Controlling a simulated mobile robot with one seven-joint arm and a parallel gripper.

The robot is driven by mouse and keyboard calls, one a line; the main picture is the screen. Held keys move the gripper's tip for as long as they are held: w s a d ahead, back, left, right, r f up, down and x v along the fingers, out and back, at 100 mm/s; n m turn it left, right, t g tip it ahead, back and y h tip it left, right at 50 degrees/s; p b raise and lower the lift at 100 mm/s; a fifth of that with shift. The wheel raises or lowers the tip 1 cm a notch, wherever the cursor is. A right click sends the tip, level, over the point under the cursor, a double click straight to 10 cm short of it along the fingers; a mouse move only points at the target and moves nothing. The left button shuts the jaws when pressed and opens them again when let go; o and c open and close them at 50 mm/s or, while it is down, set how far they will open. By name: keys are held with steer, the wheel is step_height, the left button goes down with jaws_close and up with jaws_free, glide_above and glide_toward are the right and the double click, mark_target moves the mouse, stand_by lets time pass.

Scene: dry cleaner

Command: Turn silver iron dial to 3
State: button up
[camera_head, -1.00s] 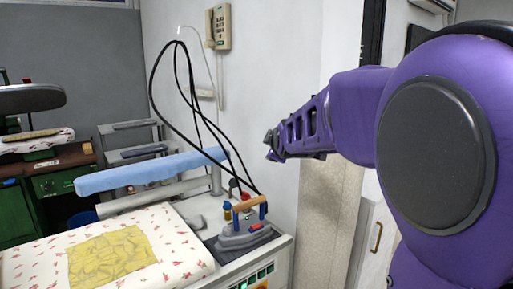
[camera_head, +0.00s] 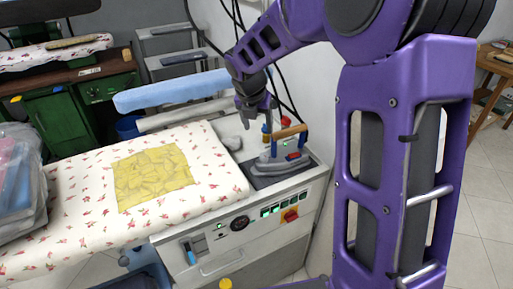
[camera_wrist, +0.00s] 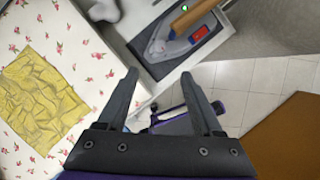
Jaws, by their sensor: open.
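The silver iron (camera_head: 268,164) sits on a dark rest at the right end of the work table. It has a wooden handle (camera_head: 290,132), a red and blue part on its side and a small green light. The iron (camera_wrist: 178,46) is at the top of the wrist view, its handle (camera_wrist: 190,15) partly cut off by the frame. I cannot make out a dial or its numbers. My gripper (camera_head: 256,115) is open, pointing down above and just left of the iron. In the wrist view my gripper's fingers (camera_wrist: 160,75) are apart and empty, short of the iron.
A blue sleeve board (camera_head: 175,90) stands behind. Black cables hang near my arm. Small bottles stand behind the iron. The table's front has a control panel (camera_head: 238,224).

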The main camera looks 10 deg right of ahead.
mark_target(264, 155)
steer(key=b+x, duration=0.2)
steer(key=x, duration=1.4)
steer(key=shift+w+d+f, duration=0.1)
steer(key=shift+f, duration=0.15)
jaws_close()
